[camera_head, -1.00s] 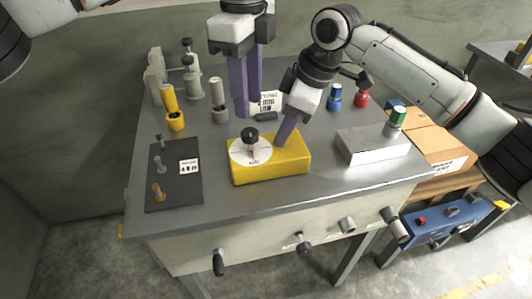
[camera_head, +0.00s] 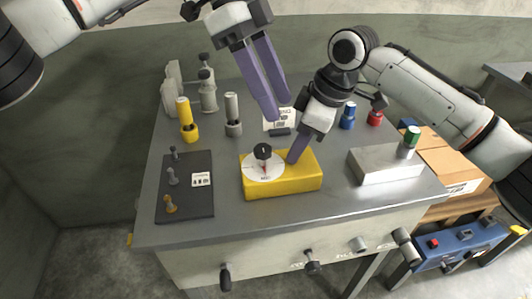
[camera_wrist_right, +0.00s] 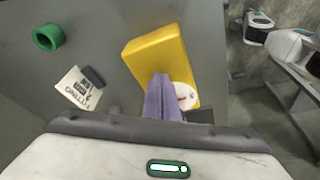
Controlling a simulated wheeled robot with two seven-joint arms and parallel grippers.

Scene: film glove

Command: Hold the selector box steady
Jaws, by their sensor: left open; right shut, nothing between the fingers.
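The selector box (camera_head: 305,182) is yellow and sits on the grey table, with a white dial (camera_head: 250,171) and black knob (camera_head: 263,151) at its left end. It also shows in the right wrist view (camera_wrist_right: 160,55), where my fingers partly cover the dial. My right gripper (camera_head: 292,159) is shut and empty, its purple fingertips at the box's top beside the dial; I cannot tell whether they press on it. It also shows in the right wrist view (camera_wrist_right: 160,76). My left gripper (camera_head: 282,110) is open and empty, its slanted fingers above and behind the box.
A dark board (camera_head: 199,198) with small pegs lies left of the box. Yellow (camera_head: 188,122) and grey (camera_head: 233,115) cylinders stand behind. A light metal block (camera_head: 385,168) lies right, near a green-topped cylinder (camera_head: 409,140). A printed card (camera_head: 279,117) lies behind the box.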

